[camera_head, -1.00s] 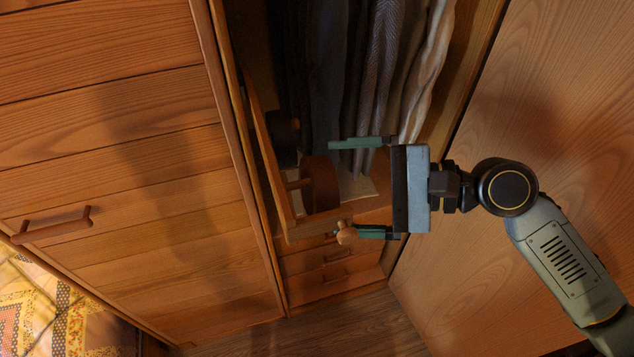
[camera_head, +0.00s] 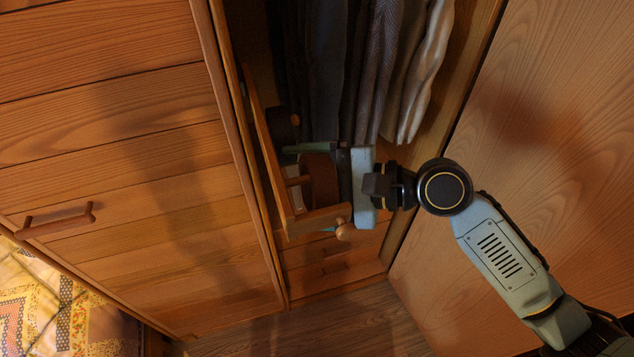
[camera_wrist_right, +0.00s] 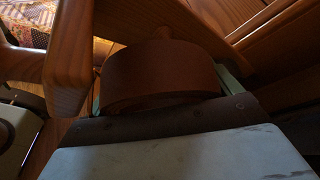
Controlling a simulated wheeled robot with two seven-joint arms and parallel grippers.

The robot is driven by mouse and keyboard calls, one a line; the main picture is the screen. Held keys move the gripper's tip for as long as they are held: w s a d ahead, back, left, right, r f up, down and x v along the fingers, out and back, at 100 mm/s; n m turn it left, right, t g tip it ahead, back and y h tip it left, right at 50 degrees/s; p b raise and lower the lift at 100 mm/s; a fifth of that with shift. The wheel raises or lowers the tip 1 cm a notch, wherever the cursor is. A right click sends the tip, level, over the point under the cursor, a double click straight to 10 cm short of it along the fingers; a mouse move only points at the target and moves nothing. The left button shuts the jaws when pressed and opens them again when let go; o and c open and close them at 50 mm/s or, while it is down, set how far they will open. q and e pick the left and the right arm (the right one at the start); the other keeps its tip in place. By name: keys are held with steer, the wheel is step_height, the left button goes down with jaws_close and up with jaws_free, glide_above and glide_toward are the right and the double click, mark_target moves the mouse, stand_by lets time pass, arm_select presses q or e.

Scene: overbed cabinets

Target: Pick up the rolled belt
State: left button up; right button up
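The brown rolled belt (camera_head: 321,180) sits in the pull-out wooden tray, and it also fills the middle of the right wrist view (camera_wrist_right: 160,75). My right gripper (camera_head: 318,188) is open and reaches in from the right. One finger is above the belt and the other is below it in the head view, mostly hidden behind the tray's front end and knob. In the wrist view a finger shows on each side of the belt, with the palm close to it. Whether a finger touches it, I cannot tell. My left gripper is not in view.
A dark roll (camera_head: 282,126) sits deeper in the tray, near the upper finger. The tray's wooden rail (camera_head: 268,150) and round knob (camera_head: 345,231) are close to the gripper. Clothes (camera_head: 375,75) hang behind. A cabinet panel (camera_head: 550,120) stands at right.

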steer(key=c, duration=0.4)
steer(key=shift+c, duration=0.2)
steer(key=shift+r, duration=0.1)
steer(key=shift+r, duration=0.65)
steer(key=s+d+f+b, duration=0.1)
steer(key=d+b, duration=0.3)
steer(key=d, duration=1.7)
steer(key=shift+f, duration=0.7)
